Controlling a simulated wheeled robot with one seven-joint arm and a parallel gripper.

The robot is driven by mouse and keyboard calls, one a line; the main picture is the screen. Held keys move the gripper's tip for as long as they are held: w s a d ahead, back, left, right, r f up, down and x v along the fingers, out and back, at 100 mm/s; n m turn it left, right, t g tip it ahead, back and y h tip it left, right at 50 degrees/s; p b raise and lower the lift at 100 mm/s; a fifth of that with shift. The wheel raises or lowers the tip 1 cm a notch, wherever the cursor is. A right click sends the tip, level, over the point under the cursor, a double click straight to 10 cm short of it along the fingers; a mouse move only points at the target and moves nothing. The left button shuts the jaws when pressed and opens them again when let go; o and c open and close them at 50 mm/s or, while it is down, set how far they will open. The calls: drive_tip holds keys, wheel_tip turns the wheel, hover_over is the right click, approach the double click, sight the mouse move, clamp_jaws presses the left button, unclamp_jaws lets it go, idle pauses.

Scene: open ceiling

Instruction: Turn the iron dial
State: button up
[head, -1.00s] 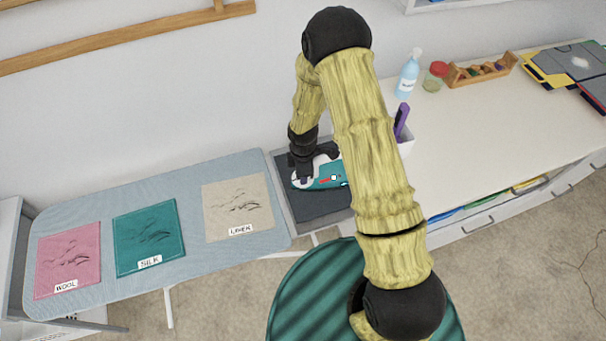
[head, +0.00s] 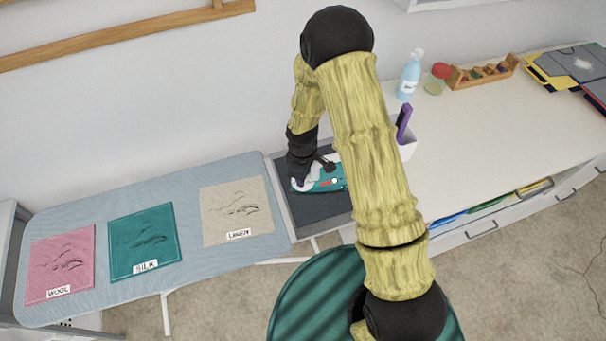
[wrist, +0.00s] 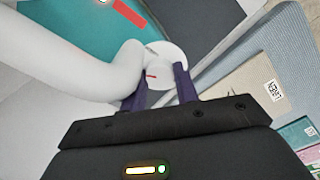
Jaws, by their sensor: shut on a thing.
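The iron (head: 328,181), teal and white, lies on a dark grey pad (head: 322,208) between the ironing board and the white counter. In the wrist view, its teal body (wrist: 80,28) and white handle (wrist: 70,62) fill the upper left. The white round dial (wrist: 170,55), with a short red mark, is at the end of the handle. My gripper (wrist: 160,74) has its two purple fingers on either side of the dial and is shut on it. In the head view, my gripper (head: 300,180) is over the iron's left end, and the dial is hidden.
The blue ironing board (head: 100,210) at left bears pink wool, teal silk and beige linen cloths. On the counter (head: 470,125) stand a blue bottle (head: 409,75), a jar, a wooden rack and a white holder with a purple item.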

drive_tip(key=o, duration=1)
drive_tip(key=shift+r, duration=0.15)
wheel_tip(320, 180, up, 17)
drive_tip(key=shift+s+r+b, duration=0.1)
drive_tip(key=shift+s+b, duration=0.05)
drive_tip(key=shift+b, duration=0.9)
